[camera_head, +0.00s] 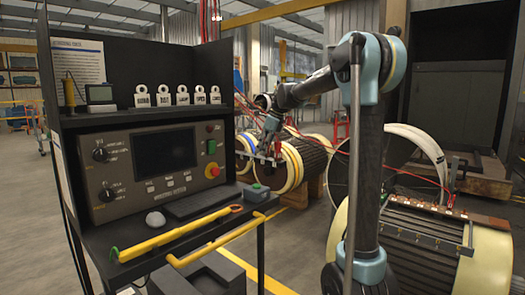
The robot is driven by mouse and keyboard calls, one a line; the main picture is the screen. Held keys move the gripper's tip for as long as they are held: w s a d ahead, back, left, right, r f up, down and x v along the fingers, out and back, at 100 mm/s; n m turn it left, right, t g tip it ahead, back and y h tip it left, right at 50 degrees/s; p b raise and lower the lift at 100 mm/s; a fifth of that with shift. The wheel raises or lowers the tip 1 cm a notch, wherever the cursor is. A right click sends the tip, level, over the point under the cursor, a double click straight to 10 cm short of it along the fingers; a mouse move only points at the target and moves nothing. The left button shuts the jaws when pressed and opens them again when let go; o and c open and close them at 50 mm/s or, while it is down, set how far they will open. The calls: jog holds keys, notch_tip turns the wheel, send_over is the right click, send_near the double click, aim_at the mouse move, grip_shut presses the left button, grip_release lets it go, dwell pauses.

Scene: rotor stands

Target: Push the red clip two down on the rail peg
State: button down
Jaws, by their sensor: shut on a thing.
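My gripper (267,148) is at the near end of the far rotor (302,162), in the middle of the view. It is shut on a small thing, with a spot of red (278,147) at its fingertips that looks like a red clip. The fingers hide most of it, and I cannot tell whether it touches a peg. A dark rail (256,158) shows at the fingertips. That rotor bears a rail with several pegs (425,231).
Red cables hang across the right. Floor beyond the cart is partly clear.

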jog(key=shift+f, duration=0.35)
jog(key=c, duration=1.3)
grip_release()
jog(key=v, duration=1.1)
jog(key=s+d+f+n+h, duration=0.1)
jog(key=s+d+f+n, duration=0.25)
jog(key=s, duration=0.25)
jog(key=s+d+f+n, duration=0.2)
jog(key=s+d+n, duration=0.1)
jog(key=s+d, duration=0.25)
jog(key=s+d+f+n+h, duration=0.1)
jog(key=s+d+f+n, duration=0.3)
jog(key=s+f, duration=0.5)
jog(key=s+d+f+n+h, duration=0.1)
jog(key=s+d+f+n, duration=0.3)
jog(key=s+f, duration=0.6)
jog(key=s+d+f+n+t+h, duration=0.1)
jog(key=s+d+f+n, duration=0.3)
jog(key=s+f+n, duration=0.3)
jog(key=shift+s+d+f, duration=0.1)
jog(key=shift+s+f, duration=0.55)
jog(key=shift+f, duration=0.25)
jog(key=shift+s+d+f, duration=0.1)
jog(key=shift+s+f, duration=0.6)
jog(key=shift+f, duration=0.15)
